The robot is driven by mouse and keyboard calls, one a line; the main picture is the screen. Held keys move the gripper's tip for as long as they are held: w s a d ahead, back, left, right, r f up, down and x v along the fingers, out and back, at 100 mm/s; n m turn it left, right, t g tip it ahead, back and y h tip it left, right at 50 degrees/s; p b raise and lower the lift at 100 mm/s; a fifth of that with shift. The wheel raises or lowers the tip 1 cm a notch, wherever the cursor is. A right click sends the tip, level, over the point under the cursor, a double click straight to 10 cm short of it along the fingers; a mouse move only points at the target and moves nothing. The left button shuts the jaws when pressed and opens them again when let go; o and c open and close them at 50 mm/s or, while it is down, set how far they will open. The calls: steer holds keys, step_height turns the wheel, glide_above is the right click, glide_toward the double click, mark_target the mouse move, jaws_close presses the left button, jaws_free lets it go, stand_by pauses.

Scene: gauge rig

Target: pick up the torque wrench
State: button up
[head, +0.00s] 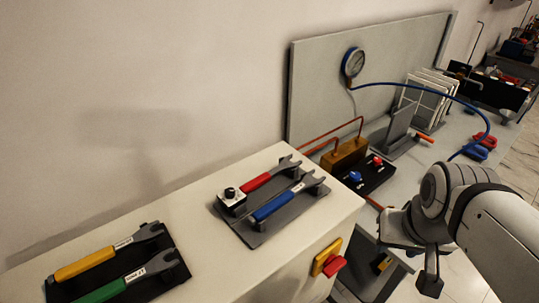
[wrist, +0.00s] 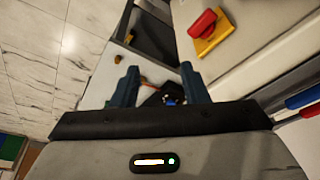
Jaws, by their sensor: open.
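Several open-ended wrenches with coloured handles lie on the cream cabinet in the head view. A red-handled wrench (head: 258,182) and a blue-handled wrench (head: 275,205) lie on a grey holder. A yellow-handled wrench (head: 88,262) and a green-handled wrench (head: 105,291) lie on a black holder at lower left. Their labels are too small to read, and I cannot tell which is the torque wrench. My gripper (wrist: 158,84) is open and empty, away from the wrenches. The blue handle (wrist: 306,97) and red handle (wrist: 313,109) show at the wrist view's right edge.
A red button on a yellow plate (head: 328,262) is on the cabinet's side. Behind stand a gauge (head: 354,62), a brass block (head: 344,156) and a blue hose (head: 455,98). Bare cabinet top separates the two holders.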

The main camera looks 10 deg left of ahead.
steer(key=shift+o, duration=0.3)
steer(key=w+a+r+m+g, duration=0.1)
steer(key=w+a+r, duration=0.1)
steer(key=a, duration=0.5)
steer(key=w+a+r+m, duration=0.2)
steer(key=w+a+r, duration=0.1)
steer(key=w+a, duration=0.2)
steer(key=w+a+r+m+g+p, duration=0.1)
steer(key=w+a, duration=0.3)
steer(key=a, duration=0.4)
steer(key=shift+a+r+m+g, duration=0.3)
steer(key=shift+r+m, duration=0.2)
steer(key=shift+r, duration=0.2)
steer(key=m, duration=0.2)
glide_toward(252, 183)
steer(key=shift+w+a+f+g, duration=0.15)
steer(key=shift+a+f+g, duration=0.15)
steer(key=shift+a+f, duration=0.25)
steer(key=shift+f, duration=0.1)
steer(key=f, duration=0.2)
steer(key=f+p, duration=0.1)
steer(key=f, duration=0.1)
steer(key=d+f, duration=0.1)
steer(key=f, duration=0.1)
steer(key=shift+w+f+p, duration=0.1)
steer(key=shift+f+p, duration=0.05)
steer(key=shift+p, duration=0.2)
steer(key=shift+f, duration=0.45)
jaws_close()
